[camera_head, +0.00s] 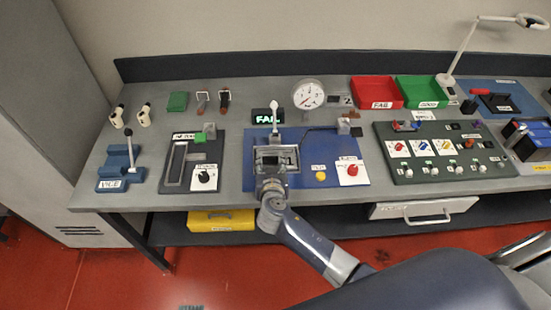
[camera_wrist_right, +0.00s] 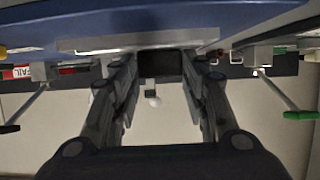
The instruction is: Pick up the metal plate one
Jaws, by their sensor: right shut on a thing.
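My right gripper (camera_head: 275,160) reaches over the near left part of the blue test board (camera_head: 315,185). Its fingers are shut on a small dark rectangular plate, which I take to be metal plate one; the gripper partly hides it in the head view. In the right wrist view the dark plate (camera_wrist_right: 160,66) shows between the two fingertips (camera_wrist_right: 160,75), close to the blue board's edge. I cannot tell whether the plate still touches the board. My left gripper is not in view.
A lever and a green-lettered display (camera_head: 267,116) stand just behind the gripper. A round gauge (camera_head: 308,94) is behind the board. A slotted dark fixture (camera_head: 192,160) is to the left, a switch panel (camera_head: 445,150) to the right. Red (camera_head: 377,90) and green (camera_head: 422,90) bins stand at the back.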

